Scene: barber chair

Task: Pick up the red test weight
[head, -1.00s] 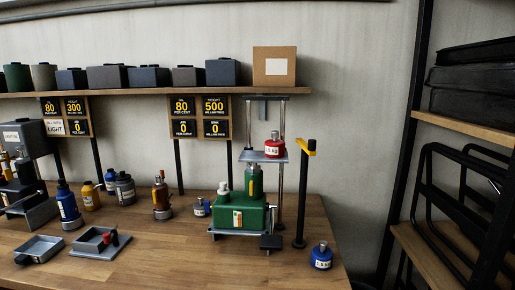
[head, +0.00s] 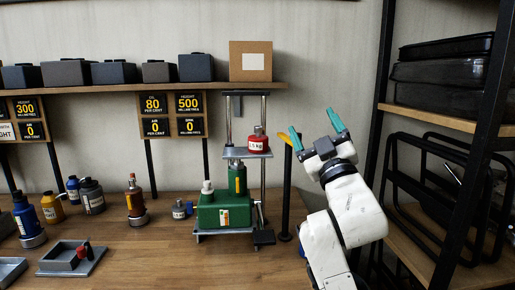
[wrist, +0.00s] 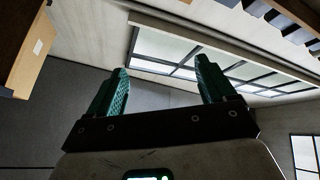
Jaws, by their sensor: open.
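The red test weight (head: 258,141) stands upright on a small grey platform (head: 250,154) of the green pump stand (head: 225,208) in the head view. It has a white label and a dark knob on top. My gripper (head: 313,124) is raised to the right of the weight, apart from it, with its teal fingers spread and pointing up. In the wrist view the gripper (wrist: 160,85) is open and empty, facing the ceiling and upper wall. The weight does not show in the wrist view.
A black post with a yellow arm (head: 290,138) stands between the weight and my gripper. A shelf (head: 150,88) with dark boxes and a cardboard box (head: 250,61) runs above. A black rack (head: 450,130) is at right. Bottles (head: 92,196) and trays (head: 72,259) stand on the bench.

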